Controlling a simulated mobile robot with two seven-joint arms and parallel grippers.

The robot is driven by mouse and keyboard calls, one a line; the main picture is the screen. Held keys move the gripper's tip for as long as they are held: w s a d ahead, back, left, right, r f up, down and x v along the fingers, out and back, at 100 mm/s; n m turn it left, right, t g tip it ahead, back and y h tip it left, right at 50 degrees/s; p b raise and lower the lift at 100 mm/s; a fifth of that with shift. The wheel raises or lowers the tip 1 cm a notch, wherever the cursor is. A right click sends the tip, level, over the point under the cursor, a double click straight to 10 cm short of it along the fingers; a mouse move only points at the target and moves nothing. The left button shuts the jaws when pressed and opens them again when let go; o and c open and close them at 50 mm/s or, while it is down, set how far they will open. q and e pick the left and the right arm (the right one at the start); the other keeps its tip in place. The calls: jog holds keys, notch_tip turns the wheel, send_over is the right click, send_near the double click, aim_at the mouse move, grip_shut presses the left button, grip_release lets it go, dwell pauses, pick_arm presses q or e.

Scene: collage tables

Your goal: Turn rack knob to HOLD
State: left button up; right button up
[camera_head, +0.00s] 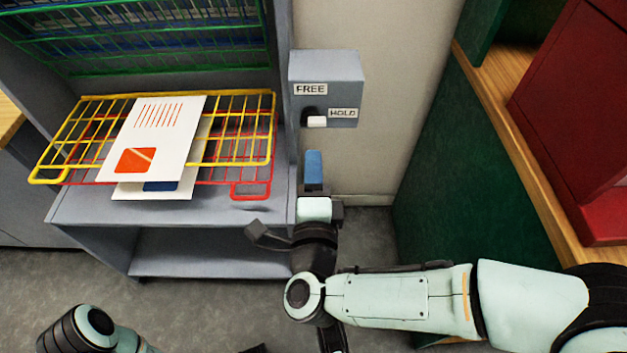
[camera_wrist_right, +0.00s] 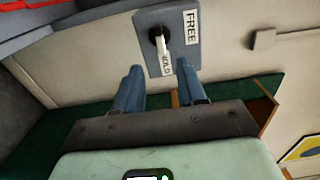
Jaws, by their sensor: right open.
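The rack knob (camera_head: 308,116) is black with a white lever, on a grey box (camera_head: 343,72) on the rack's right side post. The box bears a FREE label (camera_head: 310,89) above and a HOLD label (camera_head: 343,113) to the right. The white lever points right, to the HOLD label; the right wrist view shows the knob (camera_wrist_right: 156,36) with its lever towards HOLD (camera_wrist_right: 167,65) too. My right gripper (camera_head: 314,158) is just below the box, apart from the knob. Its blue fingers (camera_wrist_right: 160,70) are open with nothing between them.
The grey rack (camera_head: 150,208) has a yellow wire shelf (camera_head: 235,110) carrying printed sheets (camera_head: 175,125), with a red wire shelf (camera_head: 250,190) beneath and green ones (camera_head: 200,55) above. A dark green panel (camera_head: 470,190) and red cabinet (camera_head: 580,110) stand right.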

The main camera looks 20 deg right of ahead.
pick_arm(q)
jog(key=shift+w+r, duration=0.3)
jog(key=shift+w, duration=0.2)
pick_arm(e)
jog(key=shift+v, duration=1.5)
